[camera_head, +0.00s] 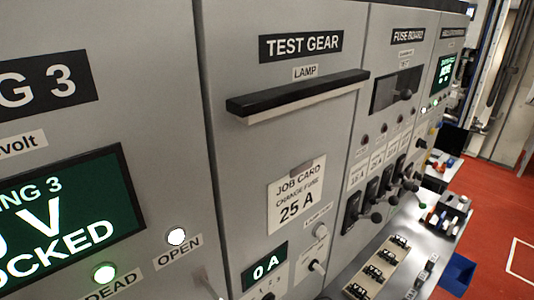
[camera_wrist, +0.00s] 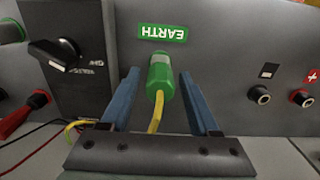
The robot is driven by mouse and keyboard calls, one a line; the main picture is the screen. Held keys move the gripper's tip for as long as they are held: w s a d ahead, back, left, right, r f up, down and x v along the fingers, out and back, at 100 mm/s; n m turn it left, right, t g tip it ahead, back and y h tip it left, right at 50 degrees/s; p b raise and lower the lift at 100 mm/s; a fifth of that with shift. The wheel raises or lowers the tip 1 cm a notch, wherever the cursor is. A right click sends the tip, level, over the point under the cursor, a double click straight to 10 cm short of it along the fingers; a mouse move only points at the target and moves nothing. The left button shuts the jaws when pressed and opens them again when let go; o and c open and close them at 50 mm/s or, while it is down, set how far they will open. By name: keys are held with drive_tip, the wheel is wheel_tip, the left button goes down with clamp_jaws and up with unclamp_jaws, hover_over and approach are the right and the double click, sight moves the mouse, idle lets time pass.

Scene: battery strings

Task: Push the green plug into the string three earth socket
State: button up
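The green plug (camera_wrist: 161,80) is in the middle of the wrist view, its nose against the grey panel by the green EARTH label (camera_wrist: 162,32), which appears upside down. A yellow cable (camera_wrist: 156,112) runs from its back end towards my gripper. The earth socket is hidden behind the plug, and I cannot tell how deep the plug sits. My gripper (camera_wrist: 160,74) is open. Its two blue fingers stand on either side of the plug, with a visible gap on each side. Neither the gripper nor the plug shows in the head view.
A black rotary handle (camera_wrist: 55,54) and a red plug (camera_wrist: 30,105) are at the left. Black (camera_wrist: 259,95) and red (camera_wrist: 302,98) sockets are at the right. In the head view, the string 3 display (camera_head: 65,215) reads LOCKED, beside a TEST GEAR panel (camera_head: 301,45).

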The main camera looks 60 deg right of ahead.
drive_tip(key=shift+o, duration=0.4)
wheel_tip(320, 180, up, 13)
drive_tip(key=b, duration=0.1)
drive_tip(key=shift+b, duration=0.35)
idle(0.5)
